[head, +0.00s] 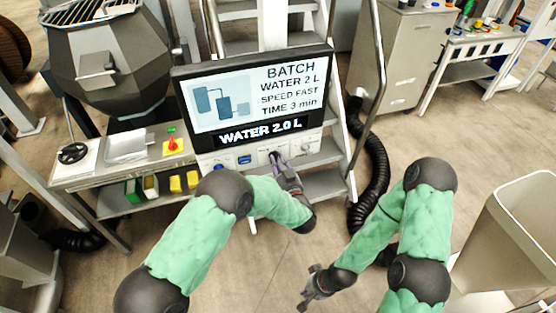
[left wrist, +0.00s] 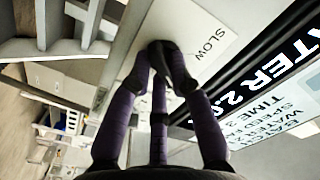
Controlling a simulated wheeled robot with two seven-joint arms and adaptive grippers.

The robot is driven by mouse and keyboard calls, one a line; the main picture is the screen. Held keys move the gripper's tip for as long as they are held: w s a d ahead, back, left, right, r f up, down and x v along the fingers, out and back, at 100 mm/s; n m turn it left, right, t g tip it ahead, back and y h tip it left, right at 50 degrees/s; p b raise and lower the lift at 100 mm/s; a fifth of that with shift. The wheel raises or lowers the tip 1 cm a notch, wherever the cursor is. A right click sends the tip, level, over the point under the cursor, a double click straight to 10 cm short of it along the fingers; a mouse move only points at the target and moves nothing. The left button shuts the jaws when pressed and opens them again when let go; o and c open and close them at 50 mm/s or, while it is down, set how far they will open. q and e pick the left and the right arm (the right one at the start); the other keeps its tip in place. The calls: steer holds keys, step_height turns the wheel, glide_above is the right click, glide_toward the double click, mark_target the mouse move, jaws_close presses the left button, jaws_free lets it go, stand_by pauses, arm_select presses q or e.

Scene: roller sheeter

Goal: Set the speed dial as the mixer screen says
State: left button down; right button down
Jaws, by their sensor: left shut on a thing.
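The mixer screen (head: 255,92) reads BATCH, WATER 2 L, SPEED FAST, TIME 3 min. A black strip (head: 260,131) below it reads WATER 2.0 L. My left gripper (head: 279,160) is at the control panel under the screen, shut on the speed dial. In the left wrist view its dark fingers (left wrist: 160,62) close together against the pale panel, beside the label SLOW (left wrist: 211,46). The dial is largely hidden by the fingers, so its pointer cannot be read. My right gripper (head: 309,286) is open and empty, low over the floor, away from the panel.
Other controls sit on the panel, including a blue one (head: 245,159) left of my left gripper. A grey mixing drum (head: 110,65) and a bench with a red knob (head: 174,144) stand at left. A black hose (head: 372,170) and a bin (head: 510,235) are at right.

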arm_select(q)
steer(key=shift+m, duration=0.4)
steer(key=c, duration=1.1)
jaws_free()
steer(key=shift+s+d, duration=0.1)
steer(key=v, duration=1.1)
steer(key=shift+s+d, duration=0.1)
steer(key=shift+s, duration=0.25)
